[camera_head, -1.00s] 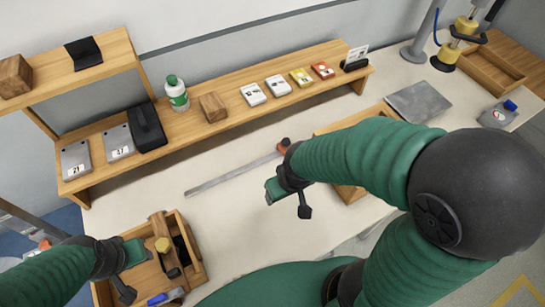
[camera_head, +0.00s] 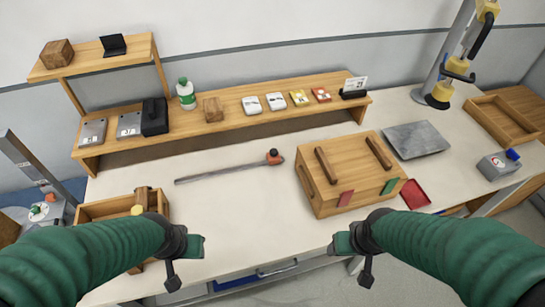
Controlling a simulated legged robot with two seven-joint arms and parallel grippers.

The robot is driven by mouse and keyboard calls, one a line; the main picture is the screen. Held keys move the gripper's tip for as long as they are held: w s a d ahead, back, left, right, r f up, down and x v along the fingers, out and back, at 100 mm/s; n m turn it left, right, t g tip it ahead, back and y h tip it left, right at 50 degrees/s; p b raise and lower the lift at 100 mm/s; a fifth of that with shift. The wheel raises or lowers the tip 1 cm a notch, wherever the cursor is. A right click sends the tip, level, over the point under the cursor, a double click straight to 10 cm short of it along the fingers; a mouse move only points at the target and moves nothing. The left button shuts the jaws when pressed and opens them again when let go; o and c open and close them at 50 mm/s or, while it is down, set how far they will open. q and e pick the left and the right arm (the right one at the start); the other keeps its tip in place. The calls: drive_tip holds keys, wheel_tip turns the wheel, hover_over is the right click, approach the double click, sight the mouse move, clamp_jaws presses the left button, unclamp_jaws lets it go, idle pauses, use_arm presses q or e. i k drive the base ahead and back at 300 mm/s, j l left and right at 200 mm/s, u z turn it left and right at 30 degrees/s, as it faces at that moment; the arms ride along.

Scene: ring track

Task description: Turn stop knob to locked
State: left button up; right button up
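My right gripper (camera_head: 338,243) is at the front edge, in front of and right of the knob, and touches nothing visible. The finger gap of neither gripper can be made out.
A wooden box (camera_head: 338,192) with two bars on top stands right of the knob. A wooden tray (camera_head: 100,207) stands front left, partly behind my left arm. A wooden shelf (camera_head: 235,123) with small items runs along the back.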

sight(274, 152)
drive_tip(key=i+l+u, duration=0.15)
drive_tip(key=i+u, duration=0.15)
drive_tip(key=u, duration=0.2)
drive_tip(key=i+l+u, duration=0.25)
drive_tip(key=u, duration=0.25)
drive_tip(key=i+l, duration=0.05)
